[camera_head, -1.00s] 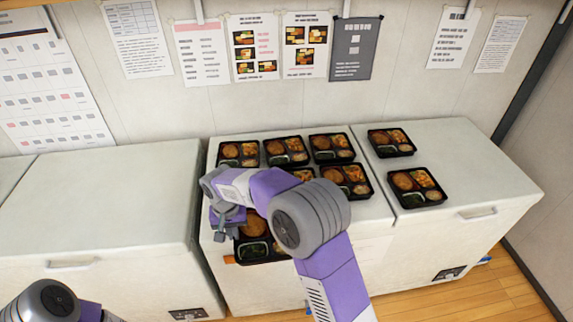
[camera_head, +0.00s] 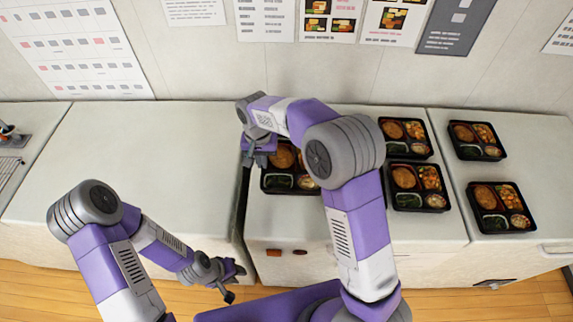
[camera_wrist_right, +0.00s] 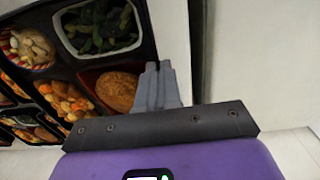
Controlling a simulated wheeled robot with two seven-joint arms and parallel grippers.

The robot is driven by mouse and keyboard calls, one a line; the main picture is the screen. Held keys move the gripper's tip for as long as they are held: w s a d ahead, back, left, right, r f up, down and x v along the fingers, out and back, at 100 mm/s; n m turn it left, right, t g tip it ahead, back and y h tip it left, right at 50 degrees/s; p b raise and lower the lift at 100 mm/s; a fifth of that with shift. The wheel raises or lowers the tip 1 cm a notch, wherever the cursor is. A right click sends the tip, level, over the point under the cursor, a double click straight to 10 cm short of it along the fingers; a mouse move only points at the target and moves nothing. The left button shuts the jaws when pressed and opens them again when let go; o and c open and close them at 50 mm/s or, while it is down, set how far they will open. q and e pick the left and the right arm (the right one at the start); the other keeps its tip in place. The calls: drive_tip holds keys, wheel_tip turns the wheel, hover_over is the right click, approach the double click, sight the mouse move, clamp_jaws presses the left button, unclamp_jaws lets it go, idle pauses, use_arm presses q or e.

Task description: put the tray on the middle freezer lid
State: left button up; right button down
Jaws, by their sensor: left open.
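A black bento tray (camera_head: 265,182) with food compartments is at the left part of the middle freezer lid (camera_head: 300,222). It also fills the upper left of the right wrist view (camera_wrist_right: 150,40). My right gripper (camera_head: 258,160) is at its left edge. In the right wrist view its fingers (camera_wrist_right: 160,85) are close together at the tray's rim, shut on it. My right arm hides part of the tray and lid. I cannot tell whether the tray rests fully on the lid. My left gripper (camera_head: 232,282) is open and empty, low in front of the freezers.
Two trays stand on the middle lid's right side, one at the back (camera_head: 405,155) and one nearer (camera_head: 418,207). The right freezer lid (camera_head: 540,165) carries two more. The left freezer lid (camera_head: 130,160) is bare. Posters hang on the wall behind.

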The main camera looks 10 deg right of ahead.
wheel_tip(320, 180, down, 5)
drive_tip(key=shift+s+r, duration=0.1)
drive_tip(key=shift+f, duration=2.25)
drive_tip(key=shift+f+b, duration=0.1)
drive_tip(key=shift+b, duration=0.3)
drive_tip(key=c, duration=1.3)
unclamp_jaws()
drive_tip(key=shift+c, duration=0.2)
wheel_tip(320, 180, up, 12)
drive_tip(key=shift+r+p, duration=0.1)
drive_tip(key=shift+p, duration=0.5)
